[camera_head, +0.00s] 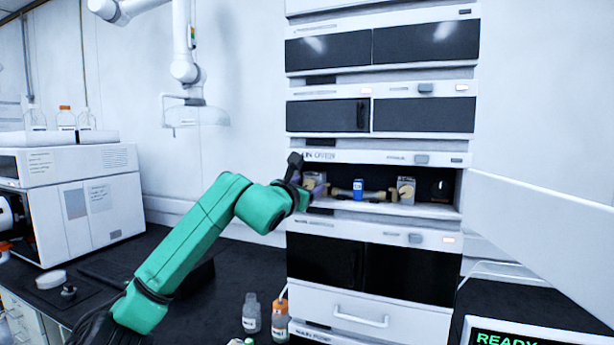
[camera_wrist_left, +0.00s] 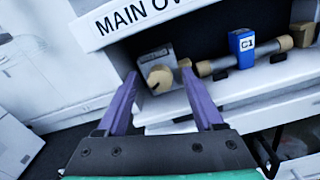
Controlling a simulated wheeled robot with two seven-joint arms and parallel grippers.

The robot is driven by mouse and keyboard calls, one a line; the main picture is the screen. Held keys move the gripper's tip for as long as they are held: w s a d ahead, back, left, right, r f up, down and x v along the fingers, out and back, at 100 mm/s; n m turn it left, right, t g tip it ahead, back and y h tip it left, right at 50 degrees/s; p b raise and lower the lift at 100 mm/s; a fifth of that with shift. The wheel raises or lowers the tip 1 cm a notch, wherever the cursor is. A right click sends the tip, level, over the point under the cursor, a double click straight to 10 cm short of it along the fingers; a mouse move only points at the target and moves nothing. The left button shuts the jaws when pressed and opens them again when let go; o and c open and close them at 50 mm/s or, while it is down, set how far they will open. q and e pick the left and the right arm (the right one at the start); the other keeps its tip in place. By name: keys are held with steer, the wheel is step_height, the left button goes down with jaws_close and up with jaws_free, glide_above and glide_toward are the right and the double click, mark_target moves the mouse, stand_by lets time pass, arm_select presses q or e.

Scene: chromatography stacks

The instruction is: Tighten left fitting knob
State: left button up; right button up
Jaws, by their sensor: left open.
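The left fitting knob is a tan, roughly round piece with a notch (camera_wrist_left: 160,78), on a grey block inside the open column oven. In the left wrist view it lies just beyond and between the purple fingers of my left gripper (camera_wrist_left: 170,98), which is open and empty. In the head view my green left arm reaches to the oven's left side, and the gripper (camera_head: 312,190) partly hides the left block (camera_head: 314,180). A grey column with a blue C1 tag (camera_wrist_left: 243,48) lies to the right of the knob. My right gripper is not in view.
The oven (camera_head: 380,158) is one unit of a tall stack. Its open door (camera_head: 540,225) juts out to the right. A right block (camera_head: 405,190) with a tan knob stands inside. Bottles (camera_head: 280,320) stand on the dark bench below, and a white instrument (camera_head: 75,200) stands at left.

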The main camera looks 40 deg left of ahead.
arm_select(q)
steer(key=shift+f, duration=0.1)
steer(key=c, duration=0.4)
jaws_close()
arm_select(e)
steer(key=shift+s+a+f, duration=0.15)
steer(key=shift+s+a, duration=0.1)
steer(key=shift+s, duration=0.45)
